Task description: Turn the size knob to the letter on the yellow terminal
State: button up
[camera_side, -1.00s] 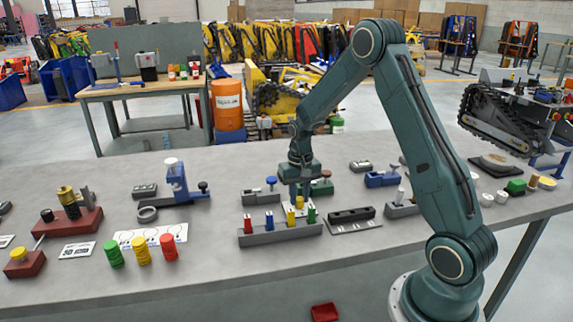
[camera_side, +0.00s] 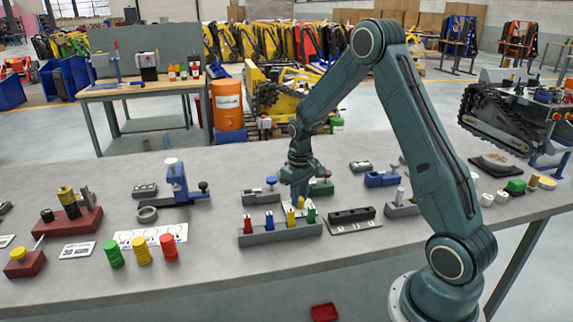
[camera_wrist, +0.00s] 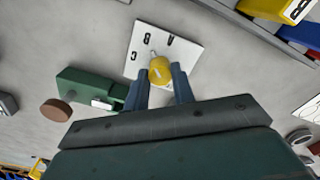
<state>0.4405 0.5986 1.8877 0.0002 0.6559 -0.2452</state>
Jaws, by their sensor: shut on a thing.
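The size knob (camera_wrist: 160,71) is a yellow round knob on a white plate (camera_wrist: 190,58) marked A, B and C, in the wrist view. A small grey pointer at its edge points roughly at B.
The grey rack (camera_side: 280,236) also holds blue, red and green blocks, close to the gripper. A green block (camera_wrist: 88,90) with a brown disc (camera_wrist: 55,110) lies left of the plate. A black-slotted fixture (camera_side: 352,217) stands right of the rack.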

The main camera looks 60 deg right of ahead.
jog(key=o, duration=1)
jog(key=shift+r, duration=0.1)
notch_tip(320, 180, up, 14)
jog(key=shift+f, duration=0.2)
jog(key=shift+a, duration=0.1)
